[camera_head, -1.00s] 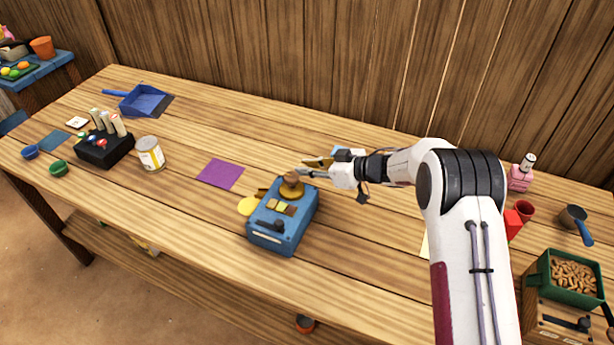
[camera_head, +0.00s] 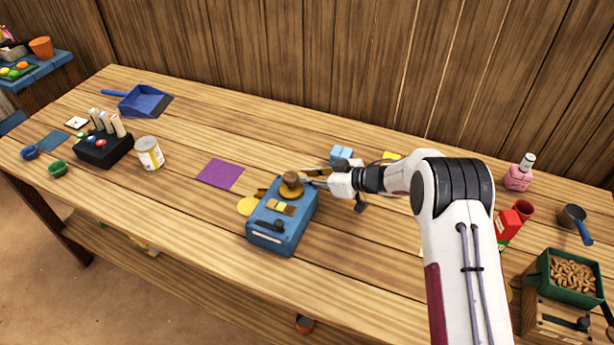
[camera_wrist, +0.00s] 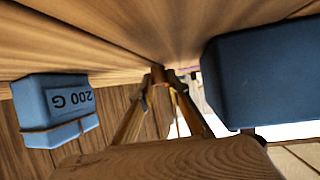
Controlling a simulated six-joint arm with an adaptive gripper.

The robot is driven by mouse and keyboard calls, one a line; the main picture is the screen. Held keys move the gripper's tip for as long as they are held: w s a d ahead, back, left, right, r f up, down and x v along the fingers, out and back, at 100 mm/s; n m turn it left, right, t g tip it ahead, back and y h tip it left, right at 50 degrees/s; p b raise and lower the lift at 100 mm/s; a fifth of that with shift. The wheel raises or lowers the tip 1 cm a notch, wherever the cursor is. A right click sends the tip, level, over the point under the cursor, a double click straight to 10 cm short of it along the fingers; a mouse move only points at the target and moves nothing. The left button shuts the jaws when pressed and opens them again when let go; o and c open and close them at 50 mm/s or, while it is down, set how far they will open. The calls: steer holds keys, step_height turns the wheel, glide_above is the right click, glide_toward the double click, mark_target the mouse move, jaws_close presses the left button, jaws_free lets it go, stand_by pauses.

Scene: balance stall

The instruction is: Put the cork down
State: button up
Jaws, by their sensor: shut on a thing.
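The brown cork (camera_head: 291,177) shows in the head view over the brass pan (camera_head: 291,192) on top of the blue scale (camera_head: 279,226). I cannot tell whether the cork touches the pan. My gripper (camera_head: 309,179) reaches in from the right, with its fingers shut on the cork. A large blue body, apparently the scale (camera_wrist: 262,78), is at the right.
A light blue 200 G weight (camera_wrist: 58,105) stands behind my gripper, seen upside down in the wrist view. A purple square (camera_head: 220,174) and yellow disc (camera_head: 247,206) lie left of the scale. A can (camera_head: 149,153) stands farther left.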

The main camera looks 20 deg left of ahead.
steer(key=shift+f, duration=0.15)
steer(key=o, duration=0.7)
steer(key=shift+r, duration=0.2)
steer(key=v, duration=1.2)
stand_by(0.6)
